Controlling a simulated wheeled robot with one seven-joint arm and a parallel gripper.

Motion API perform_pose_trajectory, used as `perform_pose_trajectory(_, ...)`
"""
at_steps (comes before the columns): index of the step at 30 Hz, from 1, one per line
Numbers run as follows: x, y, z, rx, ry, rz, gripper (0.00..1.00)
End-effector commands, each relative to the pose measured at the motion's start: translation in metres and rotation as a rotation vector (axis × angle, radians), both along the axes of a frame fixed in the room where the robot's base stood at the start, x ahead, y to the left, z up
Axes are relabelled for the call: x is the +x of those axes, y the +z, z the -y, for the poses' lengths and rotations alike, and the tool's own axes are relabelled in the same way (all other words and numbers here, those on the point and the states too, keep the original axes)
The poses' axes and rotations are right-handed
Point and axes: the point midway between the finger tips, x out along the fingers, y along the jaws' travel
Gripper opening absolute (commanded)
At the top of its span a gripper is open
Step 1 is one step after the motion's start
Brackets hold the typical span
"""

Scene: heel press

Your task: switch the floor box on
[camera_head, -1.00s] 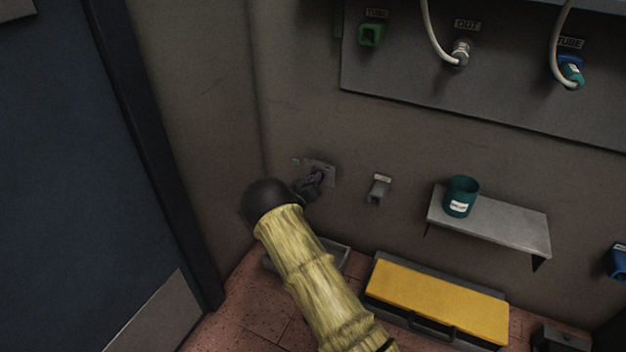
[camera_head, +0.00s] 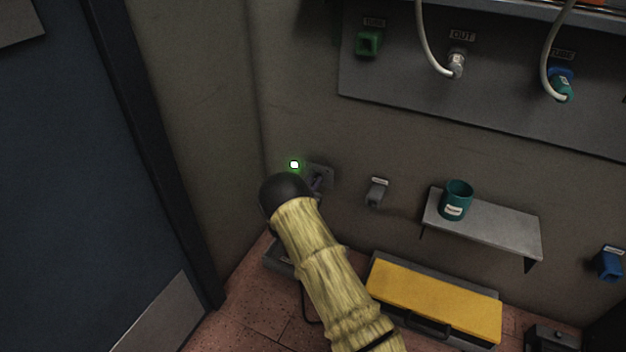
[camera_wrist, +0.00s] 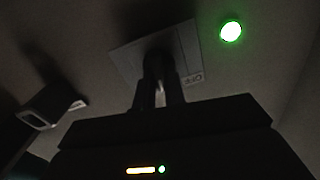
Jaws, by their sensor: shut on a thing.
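A grey switch plate (camera_head: 322,174) is on the wall near the corner; it also shows in the wrist view (camera_wrist: 187,45), with a label that seems to read OFF. A round lamp (camera_head: 294,164) beside the plate glows bright green, also in the wrist view (camera_wrist: 231,31). My gripper (camera_wrist: 160,78) is at the plate, its fingers shut on a dark switch lever (camera_wrist: 153,60). The fingers hide most of the lever, so its exact position is unclear. A grey box (camera_head: 280,254) sits on the floor below, partly hidden by my arm; I cannot tell whether it is the floor box.
A yellow-lidded case (camera_head: 434,299) is on the floor right of my arm. A shelf (camera_head: 492,233) holds a teal cup (camera_head: 456,200). A small grey wall holder (camera_head: 376,192) is right of the plate. A dark door (camera_head: 75,180) stands at left.

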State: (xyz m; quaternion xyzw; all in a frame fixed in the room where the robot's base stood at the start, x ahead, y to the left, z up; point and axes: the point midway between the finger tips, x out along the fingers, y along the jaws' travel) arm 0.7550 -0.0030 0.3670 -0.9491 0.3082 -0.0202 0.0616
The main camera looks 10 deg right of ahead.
Motion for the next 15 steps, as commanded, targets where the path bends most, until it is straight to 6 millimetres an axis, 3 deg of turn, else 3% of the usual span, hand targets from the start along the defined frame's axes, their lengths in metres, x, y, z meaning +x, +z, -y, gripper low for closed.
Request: perform_pose_trajectory(15,-0.0012,-0.0004,0.0025,0.332,-0.001,0.240,0.00)
